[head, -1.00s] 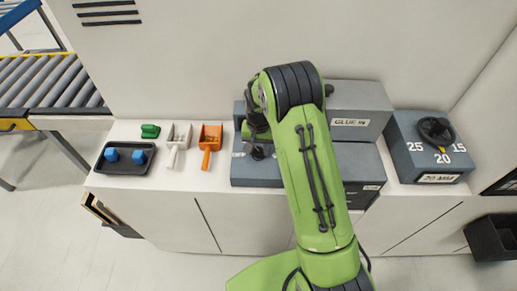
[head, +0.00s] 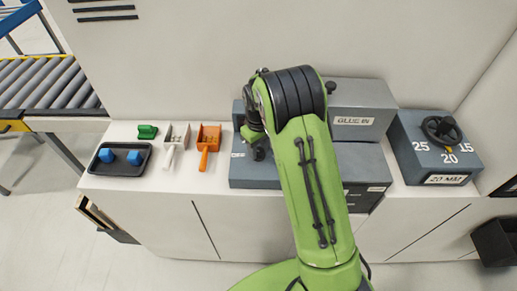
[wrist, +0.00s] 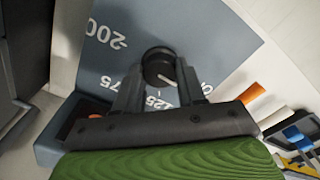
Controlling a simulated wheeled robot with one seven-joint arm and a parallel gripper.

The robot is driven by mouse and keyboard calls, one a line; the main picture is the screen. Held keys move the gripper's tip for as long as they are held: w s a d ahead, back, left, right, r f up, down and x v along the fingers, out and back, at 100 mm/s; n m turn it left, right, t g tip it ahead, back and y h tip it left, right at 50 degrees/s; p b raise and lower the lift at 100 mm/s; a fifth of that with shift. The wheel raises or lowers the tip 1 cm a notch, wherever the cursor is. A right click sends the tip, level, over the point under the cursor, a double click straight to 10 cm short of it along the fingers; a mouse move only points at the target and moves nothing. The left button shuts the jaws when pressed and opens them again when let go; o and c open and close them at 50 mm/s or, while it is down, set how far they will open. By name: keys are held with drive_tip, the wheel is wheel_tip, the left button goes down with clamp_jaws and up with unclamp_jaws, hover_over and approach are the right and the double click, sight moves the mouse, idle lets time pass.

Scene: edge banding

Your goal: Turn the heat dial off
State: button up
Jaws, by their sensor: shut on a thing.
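The heat dial (wrist: 157,66) is a round black knob with a white pointer mark, on a grey panel (wrist: 185,25) in the wrist view. White markings surround it: 200 at upper left, partly covered numbers ending in 75 and 25 at lower left and below, and a partly hidden marking at right. The pointer slants down and right, between the lower number and the right marking. My gripper (wrist: 160,82) has one finger on each side of the dial and is shut on it. In the head view my green arm hides the dial.
The grey glue unit (head: 362,110) stands on the white cabinet, behind my arm. A box with a black handwheel (head: 441,130) is at right. Orange (head: 209,137) and white (head: 176,138) scoops, a green item (head: 148,132) and a black tray (head: 104,167) with blue pieces lie at left.

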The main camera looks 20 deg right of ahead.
sight(259, 150)
drive_tip(key=shift+n, duration=0.4)
drive_tip(key=o, duration=1.1)
drive_tip(key=shift+c, duration=0.2)
drive_tip(key=shift+r, duration=0.1)
wheel_tip(259, 150, up, 16)
drive_tip(key=shift+f+p, duration=0.2)
drive_tip(key=shift+p, duration=0.15)
